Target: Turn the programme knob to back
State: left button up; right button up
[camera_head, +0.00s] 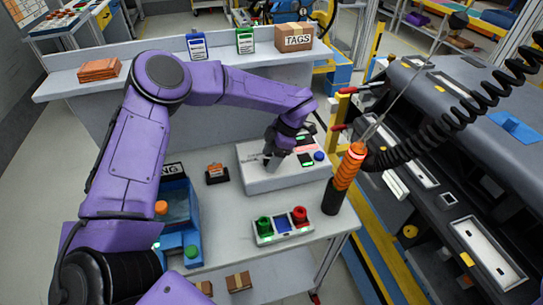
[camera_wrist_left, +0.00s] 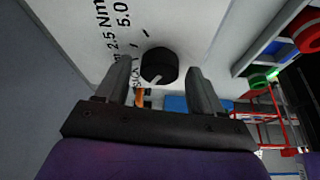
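The programme knob (camera_wrist_left: 160,64) is a round black dial on the white face of a controller box (camera_head: 258,182). In the left wrist view it sits between my left gripper's two grey fingers, with a gap visible on both sides. Printed labels "2.5 Nm", "5.0" and "BACK" (camera_wrist_left: 136,78) lie around its left side. A pale mark shows on the knob's lower part. My left gripper (camera_head: 272,160) is open and over the box's left part. It hides the knob in the head view. My right gripper is not in view.
An orange-handled tool (camera_head: 349,167) stands in a black holder right of the box, under a coiled cable. A panel with green and red buttons (camera_head: 283,226) lies in front. The dashboard module (camera_head: 440,190) is at the right.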

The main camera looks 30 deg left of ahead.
pick_arm(q)
jog(key=b+v, duration=0.2)
jog(key=v, duration=0.8)
jog(key=shift+r, duration=0.25)
jog(key=shift+w, duration=0.1)
